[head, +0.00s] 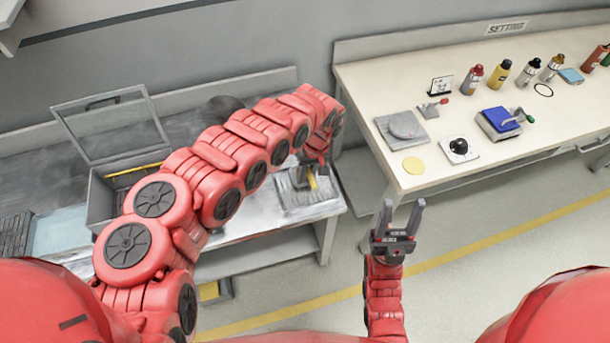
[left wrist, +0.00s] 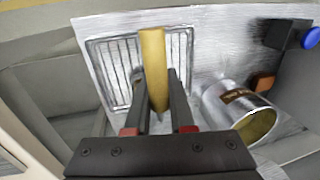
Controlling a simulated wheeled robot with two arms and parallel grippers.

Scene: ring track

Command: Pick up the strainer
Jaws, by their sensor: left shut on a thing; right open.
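My left gripper (head: 308,170) reaches over the metal bench on the left, at the end of the red arm. In the left wrist view its fingers (left wrist: 157,85) are shut on a yellow-tan handle (left wrist: 152,52), one finger on each side. I take this handle to be the strainer's; the rest of the strainer cannot be made out. In the head view a small yellow piece (head: 312,182) shows just below the gripper. My right gripper (head: 399,218) is open and empty above the floor, in front of the white table.
A metal drain grid (left wrist: 110,65) lies beneath the handle. A silver cylinder with a brown label (left wrist: 240,110) lies or stands close to the right. The white table (head: 365,85) holds several bottles and devices. An open-lidded grey box (head: 100,205) is left of my arm.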

